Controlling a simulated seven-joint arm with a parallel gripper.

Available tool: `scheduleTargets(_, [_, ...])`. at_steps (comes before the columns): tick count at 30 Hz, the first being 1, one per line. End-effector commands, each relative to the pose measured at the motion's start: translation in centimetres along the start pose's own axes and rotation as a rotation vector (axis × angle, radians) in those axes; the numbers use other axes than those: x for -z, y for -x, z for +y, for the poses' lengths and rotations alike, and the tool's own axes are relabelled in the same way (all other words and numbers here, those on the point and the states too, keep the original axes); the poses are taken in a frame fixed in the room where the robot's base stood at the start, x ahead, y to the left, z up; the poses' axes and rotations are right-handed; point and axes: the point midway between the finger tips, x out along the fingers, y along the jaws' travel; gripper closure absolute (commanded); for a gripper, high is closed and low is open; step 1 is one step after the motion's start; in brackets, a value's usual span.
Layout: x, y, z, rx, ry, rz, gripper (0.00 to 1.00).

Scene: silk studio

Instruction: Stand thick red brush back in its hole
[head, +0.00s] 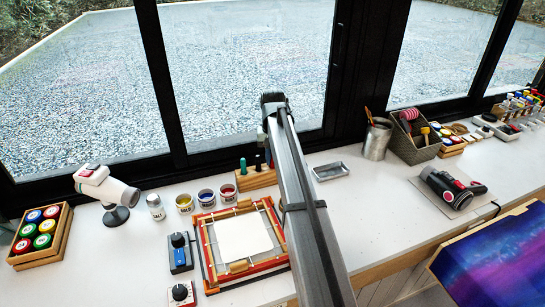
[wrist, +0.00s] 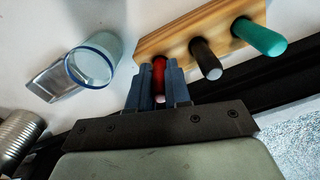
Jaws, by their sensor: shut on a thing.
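The thick red brush (wrist: 159,72) is between the two blue fingers of my gripper (wrist: 159,90) in the wrist view, and the gripper is shut on it. Its pale end points toward the camera, and its other end is at the left end of the wooden brush block (wrist: 180,36). I cannot tell whether it is inside a hole. A black brush (wrist: 205,58) and a green brush (wrist: 262,38) stand in the block. In the head view the block (head: 262,181) shows beside my arm, with the green brush (head: 243,167); my arm hides the gripper and red brush.
A clear jar with a blue rim (wrist: 92,66) stands left of my gripper in the wrist view, near a metal tray (head: 331,171). A metal can (head: 377,141) stands further right. Paint jars (head: 206,197) and a screen frame (head: 207,262) lie left of my arm. The window is behind.

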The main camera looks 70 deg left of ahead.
Motion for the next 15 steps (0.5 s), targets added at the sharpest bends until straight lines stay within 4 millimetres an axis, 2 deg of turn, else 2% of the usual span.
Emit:
scheduleTargets(11, [0.00, -0.37, 0.00, 0.000, 0.000, 0.000, 1.00])
scheduleTargets(12, [0.01, -0.36, 0.00, 0.000, 0.000, 0.000, 0.79])
scheduleTargets(15, [0.01, -0.36, 0.00, 0.000, 0.000, 0.000, 0.70])
